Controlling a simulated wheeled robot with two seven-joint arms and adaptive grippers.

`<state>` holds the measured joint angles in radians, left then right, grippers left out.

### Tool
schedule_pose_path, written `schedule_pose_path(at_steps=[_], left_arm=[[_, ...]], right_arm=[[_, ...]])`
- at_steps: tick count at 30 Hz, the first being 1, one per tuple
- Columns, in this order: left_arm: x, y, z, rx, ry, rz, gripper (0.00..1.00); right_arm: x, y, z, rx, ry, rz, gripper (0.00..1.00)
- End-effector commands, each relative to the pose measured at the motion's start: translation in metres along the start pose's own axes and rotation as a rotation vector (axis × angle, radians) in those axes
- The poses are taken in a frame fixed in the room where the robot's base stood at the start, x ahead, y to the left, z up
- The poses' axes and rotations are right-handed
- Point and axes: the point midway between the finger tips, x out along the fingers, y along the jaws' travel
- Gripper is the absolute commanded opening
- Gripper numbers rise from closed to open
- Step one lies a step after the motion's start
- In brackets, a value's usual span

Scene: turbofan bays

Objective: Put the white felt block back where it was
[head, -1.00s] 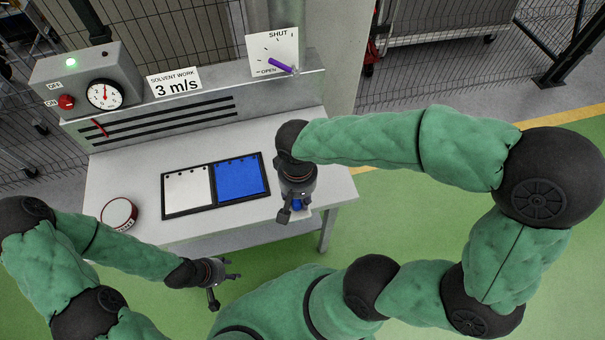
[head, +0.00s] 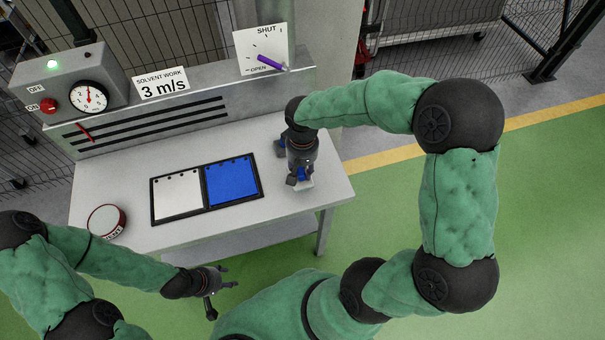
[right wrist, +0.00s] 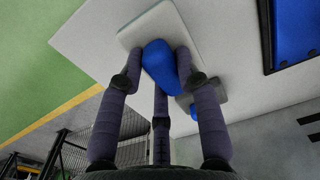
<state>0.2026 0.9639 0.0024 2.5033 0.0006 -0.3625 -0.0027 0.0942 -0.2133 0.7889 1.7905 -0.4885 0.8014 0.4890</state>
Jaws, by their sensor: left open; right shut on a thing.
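My right gripper (head: 300,182) is shut on the blue grip (right wrist: 158,68) of a pale block, the white felt block (right wrist: 133,38). In the right wrist view the fingers stand around the grip, with the flat, round-cornered block beyond them. In the head view the block (head: 306,185) shows only partly below the gripper, over the right end of the bench. I cannot tell whether it touches the bench top. My left gripper (head: 222,293) is open and empty, in front of the bench.
A grey block with a blue grip (right wrist: 204,108) lies close by on the bench (head: 325,188). A black-framed tray (head: 206,209) holds a white panel and a blue panel. A round red-rimmed tin (head: 106,222) stands at left. A back ledge with gauge and signs closes the rear.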

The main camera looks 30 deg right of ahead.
Motion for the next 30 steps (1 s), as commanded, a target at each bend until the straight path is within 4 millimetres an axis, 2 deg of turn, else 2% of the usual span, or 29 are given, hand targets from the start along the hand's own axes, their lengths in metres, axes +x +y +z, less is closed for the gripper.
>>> schedule_pose_path(at_steps=[3, 9, 22, 23, 24, 25, 30], left_arm=[[0.004, -0.001, 0.0, 0.0, 0.0, 0.0, 0.5], [0.014, -0.005, -0.001, 0.0, 0.0, 0.0, 0.5], [0.017, -0.006, -0.001, 0.0, 0.0, 0.0, 0.5], [0.016, -0.006, -0.001, 0.0, 0.0, 0.0, 0.5], [0.015, -0.005, -0.001, 0.0, 0.0, 0.0, 0.5], [0.015, -0.005, -0.001, 0.0, 0.0, 0.0, 0.5], [0.015, -0.005, -0.001, 0.0, 0.0, 0.0, 0.5]], right_arm=[[0.011, 0.004, -0.006, 0.002, -0.002, 0.001, 0.08], [0.038, 0.003, -0.006, 0.0, -0.001, 0.0, 0.08], [0.043, 0.003, -0.006, 0.0, 0.0, 0.0, 0.08], [0.042, 0.003, -0.006, 0.0, 0.0, 0.0, 0.43], [0.042, 0.003, -0.006, 0.0, 0.0, 0.0, 0.54], [0.042, 0.003, -0.005, 0.0, 0.0, 0.0, 0.58], [0.042, 0.003, -0.005, 0.0, 0.0, 0.0, 0.58]])
